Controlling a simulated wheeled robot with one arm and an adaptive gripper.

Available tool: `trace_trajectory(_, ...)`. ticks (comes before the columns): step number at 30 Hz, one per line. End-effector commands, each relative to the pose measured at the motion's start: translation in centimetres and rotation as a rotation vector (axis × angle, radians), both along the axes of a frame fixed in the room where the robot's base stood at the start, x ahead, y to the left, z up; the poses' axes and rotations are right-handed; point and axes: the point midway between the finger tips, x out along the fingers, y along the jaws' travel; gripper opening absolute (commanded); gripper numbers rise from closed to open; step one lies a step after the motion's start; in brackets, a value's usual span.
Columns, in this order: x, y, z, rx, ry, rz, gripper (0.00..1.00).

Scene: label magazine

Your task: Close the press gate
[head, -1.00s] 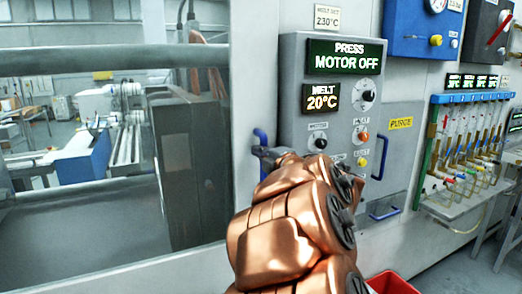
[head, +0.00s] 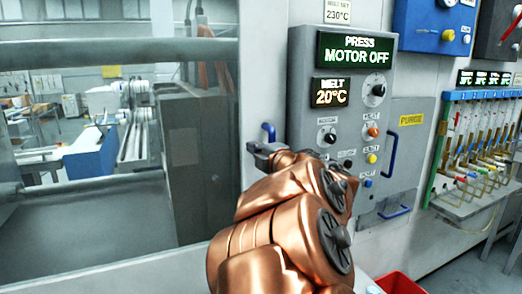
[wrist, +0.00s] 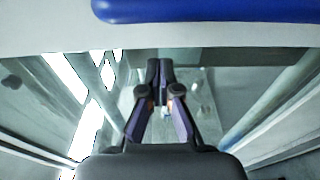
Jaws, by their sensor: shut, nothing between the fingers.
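The press gate appears as a large pale-framed window on the left of the head view; its right upright (head: 258,75) carries a blue vertical handle (head: 268,133). Whether the gate stands open or shut is unclear. My gripper (head: 256,149) is at this upright, just below and left of the visible handle, whose lower part it hides. In the wrist view my gripper (wrist: 160,66) has its fingertips together with nothing between them. A blue bar (wrist: 205,10), seemingly the handle, crosses the top of that view, apart from the fingers. Contact with the gate cannot be told.
The grey press panel (head: 300,110) reading MOTOR OFF stands right of the upright. A purge cover (head: 408,150) with blue handles is beside it. A flow-meter rack (head: 475,140) is at the far right. A red bin (head: 400,283) stands low at the front.

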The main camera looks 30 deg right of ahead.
Motion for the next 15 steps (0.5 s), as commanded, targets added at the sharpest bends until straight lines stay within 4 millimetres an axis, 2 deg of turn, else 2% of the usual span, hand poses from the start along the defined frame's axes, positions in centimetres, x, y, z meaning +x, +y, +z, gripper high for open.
trace_trajectory(15, -6.9, -0.6, 0.1, -0.002, -0.002, -0.006, 0.0)
